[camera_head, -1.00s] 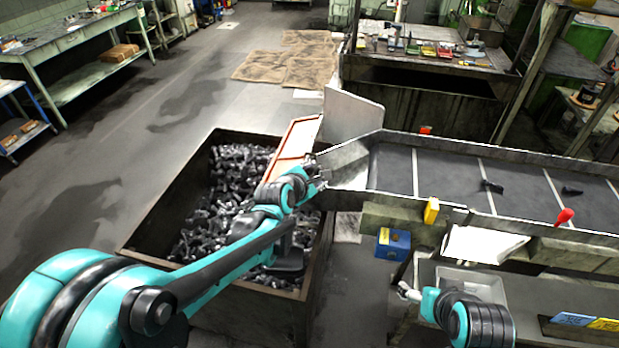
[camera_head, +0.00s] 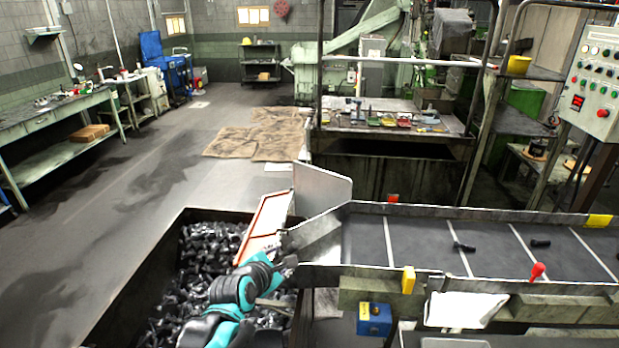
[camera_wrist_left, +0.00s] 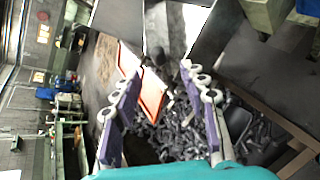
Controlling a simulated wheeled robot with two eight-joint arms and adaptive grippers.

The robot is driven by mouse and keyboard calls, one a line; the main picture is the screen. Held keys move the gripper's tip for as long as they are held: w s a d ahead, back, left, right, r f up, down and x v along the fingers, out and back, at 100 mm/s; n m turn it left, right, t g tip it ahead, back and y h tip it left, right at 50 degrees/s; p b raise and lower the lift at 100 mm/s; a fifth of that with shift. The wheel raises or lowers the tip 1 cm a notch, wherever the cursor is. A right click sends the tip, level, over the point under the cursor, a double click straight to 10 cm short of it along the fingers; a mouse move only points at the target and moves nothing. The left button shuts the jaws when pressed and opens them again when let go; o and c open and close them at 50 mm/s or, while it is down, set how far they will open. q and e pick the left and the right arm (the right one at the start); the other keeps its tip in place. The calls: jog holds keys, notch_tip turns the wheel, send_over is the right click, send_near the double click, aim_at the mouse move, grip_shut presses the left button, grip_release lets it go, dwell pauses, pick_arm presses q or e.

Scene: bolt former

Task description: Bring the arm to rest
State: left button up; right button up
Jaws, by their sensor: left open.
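My left arm (camera_head: 232,300) reaches in from the bottom of the head view, over the bin of dark bolts. Its gripper (camera_head: 284,268) is beside the lower end of the metal chute and partly hidden there. In the left wrist view the gripper (camera_wrist_left: 160,100) is open, with its two purple-sided fingers apart and nothing held between them. The orange-edged panel (camera_wrist_left: 148,85) and the bolts show beyond the fingers. My right gripper is outside the head view.
The bin (camera_head: 110,305) holds many bolts (camera_head: 205,265). A conveyor (camera_head: 430,246) with dark bolts runs right from the chute (camera_head: 318,240). A red knob (camera_head: 538,271), yellow block (camera_head: 408,279) and blue box (camera_head: 374,319) are near its front edge. Floor is clear at left.

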pick_arm(q)
jog(key=s+a+f+m+g+b, duration=0.1)
jog(key=s+f+m, duration=0.2)
jog(key=s+m, duration=0.4)
jog(key=s+a+f+m+g+y+b, duration=0.1)
jog(key=s+a+f+m+g, duration=0.1)
jog(key=s+m, duration=0.6)
jog(key=s+a+f+m+g+y+b, duration=0.1)
jog(key=s+f+m, duration=0.3)
jog(key=s+m, duration=0.4)
jog(key=shift+a+f+m+g+b, duration=0.3)
jog(key=shift+a+m+b, duration=0.3)
jog(key=shift+m, duration=0.3)
